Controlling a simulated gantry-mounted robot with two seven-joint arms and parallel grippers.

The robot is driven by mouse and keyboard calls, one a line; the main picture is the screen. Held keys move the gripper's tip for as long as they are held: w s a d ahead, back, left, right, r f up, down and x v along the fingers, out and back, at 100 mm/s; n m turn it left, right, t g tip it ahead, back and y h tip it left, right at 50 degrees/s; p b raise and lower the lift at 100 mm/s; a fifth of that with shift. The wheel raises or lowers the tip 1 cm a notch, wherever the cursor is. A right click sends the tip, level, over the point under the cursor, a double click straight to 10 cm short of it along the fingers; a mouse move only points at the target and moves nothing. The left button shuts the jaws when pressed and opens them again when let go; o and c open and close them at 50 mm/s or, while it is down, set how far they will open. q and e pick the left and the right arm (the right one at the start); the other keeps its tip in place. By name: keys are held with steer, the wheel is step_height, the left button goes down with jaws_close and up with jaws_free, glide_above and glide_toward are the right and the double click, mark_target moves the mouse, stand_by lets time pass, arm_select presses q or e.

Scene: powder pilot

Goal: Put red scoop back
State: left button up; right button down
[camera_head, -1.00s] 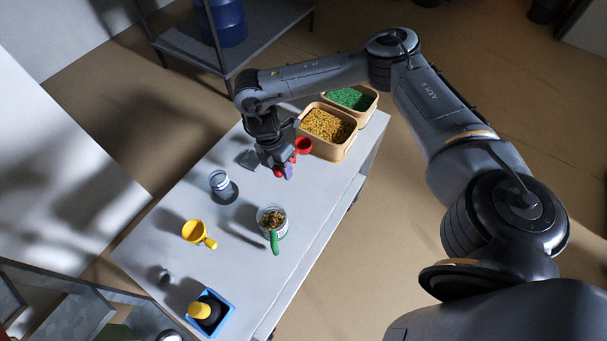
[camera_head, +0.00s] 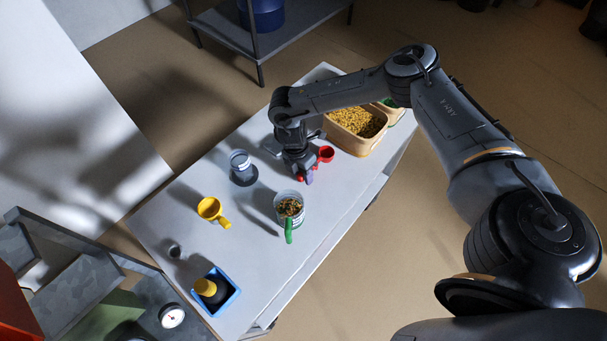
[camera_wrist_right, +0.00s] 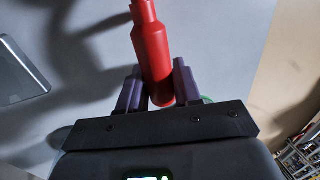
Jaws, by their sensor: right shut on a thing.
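The red scoop (camera_head: 325,154) is at my right gripper (camera_head: 304,177) over the far part of the white table (camera_head: 262,220). In the right wrist view my right gripper (camera_wrist_right: 154,92) is shut on the scoop's red handle (camera_wrist_right: 151,50), which lies between the purple fingertips. The scoop's cup shows just right of the gripper in the head view. I cannot tell whether the scoop touches the table. My left gripper is not in view.
A bin of yellow grains (camera_head: 358,124) stands behind the scoop, partly hiding a green-filled bin. A clear jar with mixed grains and a green handle (camera_head: 289,206), a grey-lidded jar (camera_head: 241,165), a yellow scoop (camera_head: 210,209) and a blue tray (camera_head: 231,300) holding a dark, yellow-topped object stand nearer.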

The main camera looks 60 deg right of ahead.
steer(key=shift+f, duration=0.3)
steer(key=c, duration=0.8)
jaws_free()
steer(key=shift+r, duration=0.1)
steer(key=shift+p+v, duration=1.05)
steer(key=shift+v, duration=5.1)
